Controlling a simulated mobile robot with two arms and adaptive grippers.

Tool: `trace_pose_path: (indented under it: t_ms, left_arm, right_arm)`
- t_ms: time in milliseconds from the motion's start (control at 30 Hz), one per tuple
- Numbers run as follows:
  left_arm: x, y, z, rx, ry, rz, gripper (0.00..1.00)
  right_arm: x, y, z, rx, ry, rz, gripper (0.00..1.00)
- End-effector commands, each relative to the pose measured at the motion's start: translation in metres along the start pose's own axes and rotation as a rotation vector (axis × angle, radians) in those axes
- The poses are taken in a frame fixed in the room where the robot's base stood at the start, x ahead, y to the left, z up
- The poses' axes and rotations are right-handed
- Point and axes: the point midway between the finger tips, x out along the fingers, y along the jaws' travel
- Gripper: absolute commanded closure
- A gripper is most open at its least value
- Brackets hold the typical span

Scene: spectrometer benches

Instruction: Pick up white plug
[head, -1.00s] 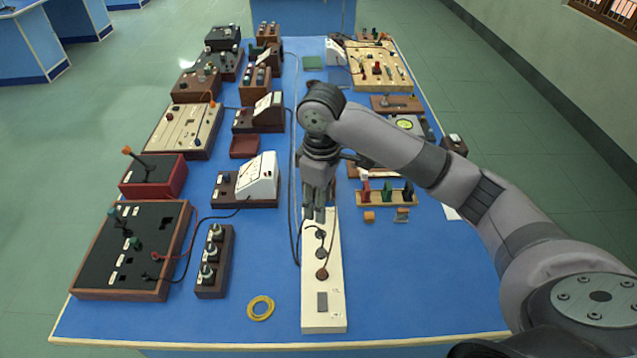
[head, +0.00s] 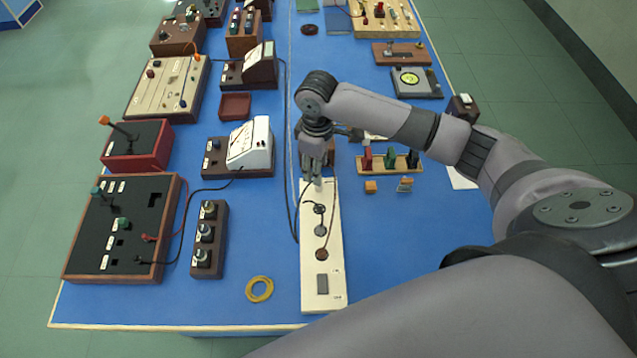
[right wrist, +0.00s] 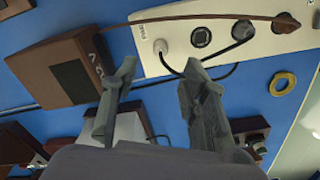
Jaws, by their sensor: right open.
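My left gripper is out of view.
A yellow ring (head: 259,289) lies left of the strip. A three-knob box (head: 209,240) and a white meter (head: 250,143) stand further left. A stand with coloured pieces (head: 388,163) is to the right. Blue table near the front right is bare.

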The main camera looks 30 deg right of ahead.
Motion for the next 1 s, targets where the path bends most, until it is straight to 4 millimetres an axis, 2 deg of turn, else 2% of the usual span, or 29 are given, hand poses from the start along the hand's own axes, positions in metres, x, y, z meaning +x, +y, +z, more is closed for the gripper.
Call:
trace_pose_path:
  t_ms: [100, 200, 333, 433, 600, 867, 1000]
  left_arm:
    - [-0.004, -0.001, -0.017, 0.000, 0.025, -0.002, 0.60]
    - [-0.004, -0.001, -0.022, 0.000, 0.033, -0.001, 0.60]
    - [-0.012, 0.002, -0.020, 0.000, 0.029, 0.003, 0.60]
    - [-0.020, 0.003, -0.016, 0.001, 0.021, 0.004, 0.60]
    - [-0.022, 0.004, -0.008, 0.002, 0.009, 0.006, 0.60]
    - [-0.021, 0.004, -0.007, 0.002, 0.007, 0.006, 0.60]
    - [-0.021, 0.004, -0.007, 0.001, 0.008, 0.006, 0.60]
  right_arm:
    - [0.013, -0.001, 0.000, 0.001, 0.000, -0.002, 0.59]
    - [0.018, 0.000, 0.000, 0.001, 0.000, -0.001, 0.59]
    - [0.029, -0.001, 0.002, 0.001, -0.002, -0.002, 0.59]
    - [0.044, -0.001, 0.004, 0.001, -0.004, -0.003, 0.59]
    - [0.066, -0.001, 0.003, 0.000, 0.000, -0.001, 0.59]
    - [0.070, 0.000, 0.003, 0.000, 0.001, 0.000, 0.59]
    - [0.070, 0.000, 0.003, 0.000, 0.001, 0.000, 0.67]
